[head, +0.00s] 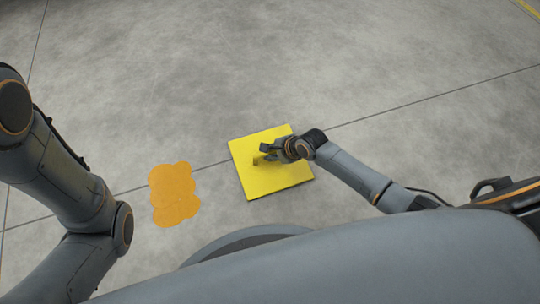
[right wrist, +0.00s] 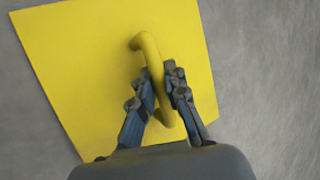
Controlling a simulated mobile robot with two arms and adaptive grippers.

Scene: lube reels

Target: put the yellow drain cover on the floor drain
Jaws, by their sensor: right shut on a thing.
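In the right wrist view the right gripper (right wrist: 163,87) is shut on the yellow handle (right wrist: 148,48) of the cover (right wrist: 85,75), one finger on each side. I cannot tell whether the plate touches the floor. The floor drain is not visible. My left gripper is out of view; only my left arm shows at the left.
An orange patch (head: 174,193) with a wavy outline lies on the grey concrete floor (head: 270,60), left of the cover. Thin dark joint lines cross the floor. The floor beyond the cover is clear.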

